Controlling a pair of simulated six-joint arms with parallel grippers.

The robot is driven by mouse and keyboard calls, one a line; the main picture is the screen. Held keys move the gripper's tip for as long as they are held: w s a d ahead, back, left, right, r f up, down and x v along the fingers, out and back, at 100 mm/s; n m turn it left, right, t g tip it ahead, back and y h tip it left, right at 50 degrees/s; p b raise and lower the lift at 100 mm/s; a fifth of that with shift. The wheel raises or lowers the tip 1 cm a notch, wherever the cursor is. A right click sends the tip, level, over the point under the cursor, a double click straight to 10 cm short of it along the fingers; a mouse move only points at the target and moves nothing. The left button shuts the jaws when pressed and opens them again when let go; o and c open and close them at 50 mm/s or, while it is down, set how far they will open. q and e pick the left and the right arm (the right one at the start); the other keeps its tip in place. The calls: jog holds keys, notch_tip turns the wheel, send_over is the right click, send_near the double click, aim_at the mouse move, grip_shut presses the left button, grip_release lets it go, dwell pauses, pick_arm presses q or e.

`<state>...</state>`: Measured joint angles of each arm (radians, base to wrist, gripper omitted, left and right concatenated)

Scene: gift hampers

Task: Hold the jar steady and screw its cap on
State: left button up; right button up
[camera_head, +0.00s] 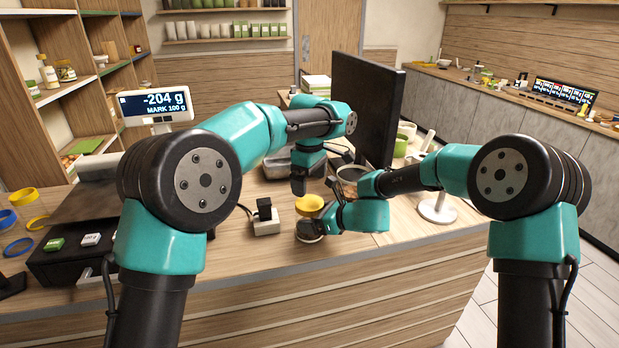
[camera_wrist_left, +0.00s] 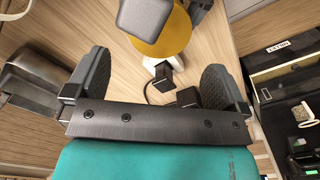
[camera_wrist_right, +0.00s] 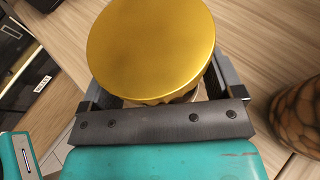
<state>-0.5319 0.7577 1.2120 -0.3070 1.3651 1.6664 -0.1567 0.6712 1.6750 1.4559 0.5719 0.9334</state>
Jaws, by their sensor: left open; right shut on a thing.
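The jar, mostly hidden by my right gripper (camera_head: 320,225), stands near the counter's front edge in the head view. Its gold cap (camera_head: 309,203) sits on top, also seen large from above in the right wrist view (camera_wrist_right: 150,45). I cannot tell how far the cap is screwed on. My right gripper is shut on the jar below the cap, one finger on each side. My left gripper (camera_head: 298,186) points down, above and a little left of the cap, apart from it. Its fingers are spread and empty in the left wrist view, where a grey block partly covers the gold disc (camera_wrist_left: 172,38).
A small black-and-white device (camera_head: 265,217) stands left of the jar. A monitor (camera_head: 365,105) stands behind my arms. A display (camera_head: 155,104) reads -204 g. A jar with brown contents (camera_wrist_right: 300,115) is at the right wrist view's right edge. Coloured rings (camera_head: 24,196) lie far left.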

aim_at(309, 202)
pick_arm(q)
notch_tip(309, 202, down, 7)
jog(key=shift+f, duration=0.15)
dwell(0.4)
jog(key=c, duration=0.7)
jog(key=o, duration=0.7)
jog(key=shift+r, duration=2.3)
jog(key=shift+r, duration=0.1)
